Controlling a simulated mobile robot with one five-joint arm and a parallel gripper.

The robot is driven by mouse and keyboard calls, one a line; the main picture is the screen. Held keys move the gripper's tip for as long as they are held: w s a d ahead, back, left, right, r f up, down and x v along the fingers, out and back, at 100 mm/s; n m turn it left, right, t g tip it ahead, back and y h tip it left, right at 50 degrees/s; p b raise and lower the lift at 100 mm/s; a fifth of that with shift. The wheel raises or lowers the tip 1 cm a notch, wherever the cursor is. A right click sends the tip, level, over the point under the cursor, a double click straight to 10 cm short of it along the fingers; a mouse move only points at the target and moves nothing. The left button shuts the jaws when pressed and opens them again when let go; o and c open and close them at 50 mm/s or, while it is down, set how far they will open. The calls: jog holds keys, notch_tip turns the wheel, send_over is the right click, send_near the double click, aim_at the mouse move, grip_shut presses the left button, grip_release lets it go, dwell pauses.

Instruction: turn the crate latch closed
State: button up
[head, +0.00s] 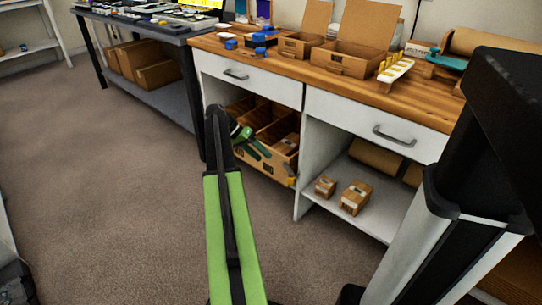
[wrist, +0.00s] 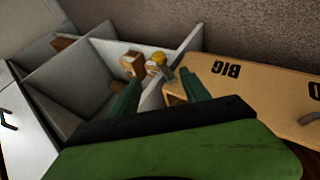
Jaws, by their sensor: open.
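The crate (head: 268,164) is an open tan box in the lower left bay of the workbench. Its printed front wall (wrist: 255,95) fills the right of the wrist view. The crate latch (head: 291,182) is a small yellow-orange piece at the crate's right front corner. In the wrist view my gripper (wrist: 160,78) points toward the latch. I cannot tell whether it touches.
Two small cartons (head: 354,198) stand on the shelf right of the crate, past a white divider (head: 310,160). Drawers (head: 385,130) with handles are above. The wooden worktop (head: 300,65) holds boxes and tools. The carpet (head: 100,180) to the left is clear.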

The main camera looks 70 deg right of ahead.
jog(key=shift+w+a+r, duration=0.1)
jog(key=shift+w+r, duration=0.4)
